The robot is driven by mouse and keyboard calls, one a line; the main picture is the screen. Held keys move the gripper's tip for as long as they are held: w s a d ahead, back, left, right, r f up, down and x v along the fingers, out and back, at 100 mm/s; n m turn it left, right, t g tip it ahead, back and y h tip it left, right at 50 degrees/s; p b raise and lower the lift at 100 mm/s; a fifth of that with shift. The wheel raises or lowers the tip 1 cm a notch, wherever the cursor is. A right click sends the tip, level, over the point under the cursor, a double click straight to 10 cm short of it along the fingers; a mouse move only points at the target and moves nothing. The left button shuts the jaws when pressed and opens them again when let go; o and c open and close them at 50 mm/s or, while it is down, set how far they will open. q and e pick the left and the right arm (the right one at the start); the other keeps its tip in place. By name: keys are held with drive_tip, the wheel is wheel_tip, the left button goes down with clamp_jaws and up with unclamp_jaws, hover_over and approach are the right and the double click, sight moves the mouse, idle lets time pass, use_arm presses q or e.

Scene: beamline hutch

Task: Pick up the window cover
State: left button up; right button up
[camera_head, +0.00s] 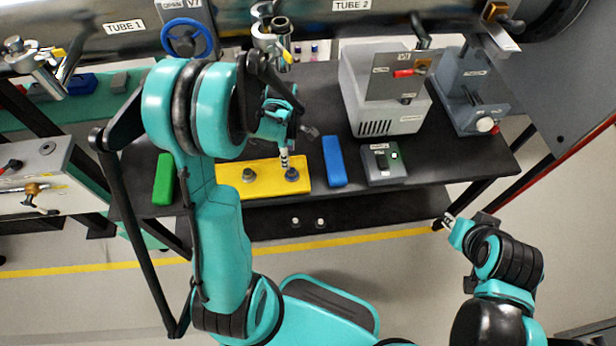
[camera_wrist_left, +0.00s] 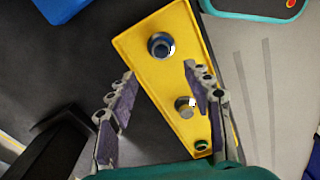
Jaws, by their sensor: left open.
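A yellow tray (camera_head: 270,166) lies on the dark bench; it also shows in the left wrist view (camera_wrist_left: 135,45). A third small round piece (camera_wrist_left: 202,146) sits near the tray's end. I cannot tell which one is the window cover. My left gripper (camera_head: 285,158) is open and empty above the tray, its fingers (camera_wrist_left: 160,74) apart. My right gripper (camera_head: 449,222) is off the bench's front right; its jaws are too small to read.
A blue block (camera_head: 334,161) and a small grey control box (camera_head: 383,164) lie right of the tray. A green block (camera_head: 163,179) lies to its left. A large grey unit (camera_head: 390,118) and beam tubes (camera_head: 330,28) stand behind. The bench's front strip is clear.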

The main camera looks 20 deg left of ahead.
sight(290, 171)
use_arm(q)
drive_tip(key=shift+f, duration=0.4)
wheel_tip(290, 171, down, 2)
drive_tip(key=shift+d+b, duration=0.1)
drive_tip(key=shift+b, duration=0.4)
wheel_tip(290, 171, down, 6)
drive_tip(key=b, duration=0.2)
drive_tip(key=shift+s+d+r+b, duration=0.1)
drive_tip(key=shift+r+b, duration=0.15)
drive_tip(key=shift+b, duration=0.15)
drive_tip(key=shift+r, duration=0.1)
clamp_jaws()
